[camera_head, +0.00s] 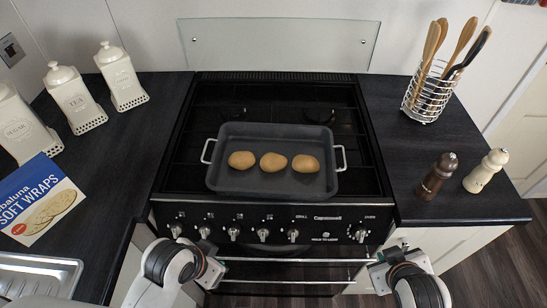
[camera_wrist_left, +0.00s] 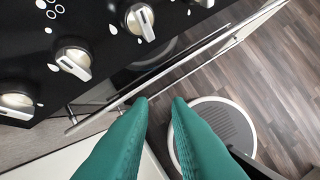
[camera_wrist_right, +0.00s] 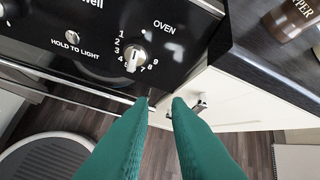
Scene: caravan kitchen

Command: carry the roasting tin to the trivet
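The roasting tin (camera_head: 273,189) is dark grey and rectangular, with a pale loop handle at its left (camera_head: 208,151) and right (camera_head: 339,158) ends. It sits level on the hob and holds three potatoes (camera_head: 273,162) in a row. I see no trivet in any view. My left gripper (camera_wrist_left: 160,101), with green fingers, is open and empty in front of the cooker knobs. My right gripper (camera_wrist_right: 160,101) is likewise open and empty, in front of the oven knob. Both are apart from the tin.
Left counter: lidded canisters (camera_head: 76,98), a soft wraps packet (camera_head: 41,202) and a metal sink (camera_head: 35,275). Right counter: a utensil basket (camera_head: 424,103), a brown pepper mill (camera_head: 436,176) and a cream mill (camera_head: 485,172); its front is clear. A glass lid (camera_head: 280,43) stands behind the hob.

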